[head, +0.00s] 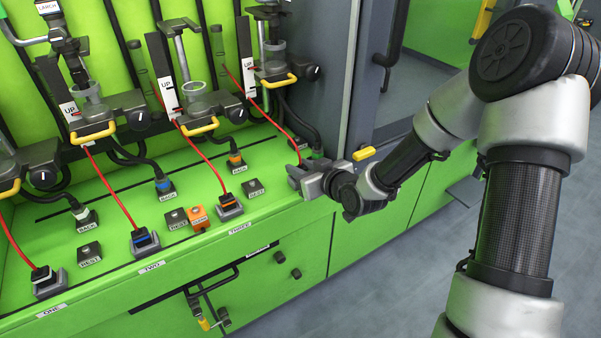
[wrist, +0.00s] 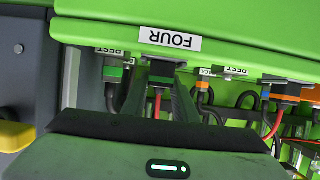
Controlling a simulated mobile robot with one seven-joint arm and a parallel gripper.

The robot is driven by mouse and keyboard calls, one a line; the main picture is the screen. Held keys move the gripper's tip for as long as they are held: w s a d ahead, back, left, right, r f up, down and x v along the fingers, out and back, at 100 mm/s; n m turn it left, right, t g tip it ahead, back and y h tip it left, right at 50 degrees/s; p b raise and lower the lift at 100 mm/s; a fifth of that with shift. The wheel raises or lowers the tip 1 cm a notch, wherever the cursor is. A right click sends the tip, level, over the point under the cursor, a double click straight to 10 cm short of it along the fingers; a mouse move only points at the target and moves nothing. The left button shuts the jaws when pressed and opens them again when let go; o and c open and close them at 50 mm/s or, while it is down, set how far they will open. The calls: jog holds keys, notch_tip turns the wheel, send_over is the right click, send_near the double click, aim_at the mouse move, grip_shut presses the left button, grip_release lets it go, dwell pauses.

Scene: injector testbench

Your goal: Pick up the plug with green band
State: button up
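My gripper (head: 297,178) is at the front right end of the green bench in the head view, where it hides the station beneath it. In the wrist view, which is upside down, my gripper's dark fingers (wrist: 160,88) stand on either side of a dark plug (wrist: 161,70) with a green band and a red cable, under the label FOUR. A narrow gap seems to show beside the plug; finger contact is not clear. Another green-banded plug (wrist: 113,73), with a black cable, sits by a REST label; a green-banded plug (head: 317,153) also shows beyond my gripper in the head view.
Orange-banded plugs (head: 229,203) (head: 235,159), blue-banded plugs (head: 145,240) (head: 164,185) and white-banded plugs stand to the left. Red cables rise to injector holders with yellow handles (head: 275,81). A grey cabinet wall (head: 318,60) stands behind my gripper. The floor at right is clear.

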aim_at(301, 167)
jog(key=c, duration=0.4)
jog(key=shift+c, duration=0.2)
notch_tip(301, 167, up, 10)
jog(key=p, duration=0.3)
